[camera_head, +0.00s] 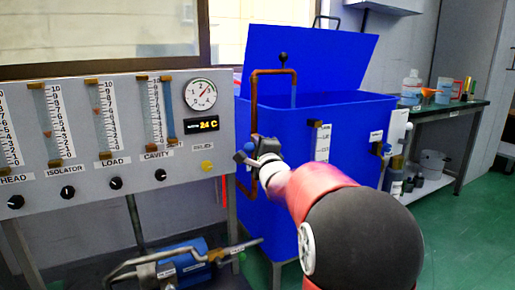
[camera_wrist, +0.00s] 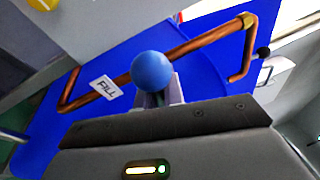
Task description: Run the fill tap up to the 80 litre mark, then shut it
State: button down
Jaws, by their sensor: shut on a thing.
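The blue tank (camera_head: 350,110) stands at the centre with its lid (camera_head: 310,55) raised. A copper fill pipe (camera_head: 254,100) runs down its left front and bends over the rim; it also crosses the wrist view (camera_wrist: 205,40). A white FILL label (camera_wrist: 106,88) sits beside the pipe. My gripper (camera_head: 262,150) is at the pipe, shut on the tap handle. The handle's blue ball knob (camera_wrist: 152,71) stands between my fingertips (camera_wrist: 158,95) in the wrist view; the valve body is hidden. A white level scale (camera_head: 322,143) is on the tank front; its marks and level are too small to read.
A grey panel (camera_head: 130,165) with flow tubes, black knobs, a dial (camera_head: 201,94) and a 24 C display (camera_head: 201,125) stands close left of my gripper. A blue pump (camera_head: 185,262) is below it. A bench (camera_head: 450,108) with bottles stands at right.

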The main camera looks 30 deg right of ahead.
jog(key=shift+f+n+t+y+b, duration=0.3)
jog(key=shift+f+n+b, duration=0.1)
jog(key=shift+n, duration=0.8)
jog(key=c, duration=1.5)
grip_release()
jog(key=v, duration=0.7)
jog(key=shift+s, duration=0.4)
jog(key=shift+a+f, duration=0.1)
